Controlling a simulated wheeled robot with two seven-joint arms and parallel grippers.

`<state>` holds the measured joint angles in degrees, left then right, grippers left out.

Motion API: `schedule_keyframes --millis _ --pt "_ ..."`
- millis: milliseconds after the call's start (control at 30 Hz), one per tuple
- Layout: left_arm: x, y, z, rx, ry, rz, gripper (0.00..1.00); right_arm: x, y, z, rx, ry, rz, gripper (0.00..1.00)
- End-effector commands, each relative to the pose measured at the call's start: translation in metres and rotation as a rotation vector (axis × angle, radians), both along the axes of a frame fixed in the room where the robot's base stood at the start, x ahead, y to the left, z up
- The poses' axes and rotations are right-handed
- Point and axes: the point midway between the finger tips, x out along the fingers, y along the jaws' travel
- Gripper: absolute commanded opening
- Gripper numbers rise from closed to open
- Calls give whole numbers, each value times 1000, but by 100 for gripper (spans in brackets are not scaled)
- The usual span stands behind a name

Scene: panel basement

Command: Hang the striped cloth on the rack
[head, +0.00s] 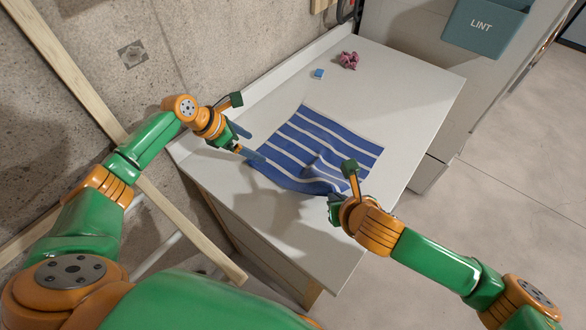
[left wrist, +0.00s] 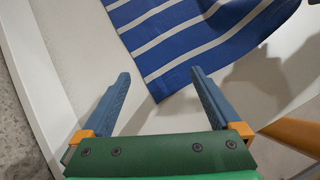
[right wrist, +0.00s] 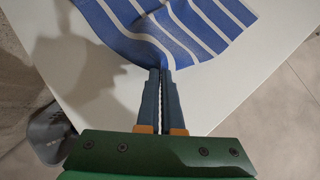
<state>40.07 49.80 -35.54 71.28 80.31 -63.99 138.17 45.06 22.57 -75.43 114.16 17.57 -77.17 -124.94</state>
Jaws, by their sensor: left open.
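The blue and white striped cloth (head: 318,146) lies on the white table, with a raised fold towards its near right corner. It also shows in the left wrist view (left wrist: 190,40) and the right wrist view (right wrist: 185,25). My right gripper (right wrist: 161,72) is shut on the cloth's near edge, which bunches at the fingertips. My left gripper (head: 246,142) is open and empty, just off the cloth's left corner; its fingers (left wrist: 157,85) are wide apart. A wooden frame with pale bars, seemingly the rack (head: 72,82), stands at the left, partly hidden behind my left arm.
The white table top (head: 415,85) is mostly clear. A concrete wall borders the left. A blue-grey LINT bin (head: 484,28) is at the upper right.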

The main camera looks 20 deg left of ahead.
Motion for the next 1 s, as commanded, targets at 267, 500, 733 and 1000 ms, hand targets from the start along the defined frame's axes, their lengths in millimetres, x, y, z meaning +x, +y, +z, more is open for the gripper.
schedule_keyframes --millis 267,500,733,1000 --pt "0 0 6 6 8 1 100 0 0 9 0 0 0 0" --pt "-3 3 24 66 71 1 100 0 0 47 0 0 0 0" --pt "-7 7 39 162 170 -4 100 0 0 66 0 0 0 0" --pt "-14 13 61 274 290 1 100 0 0 63 0 0 0 0"
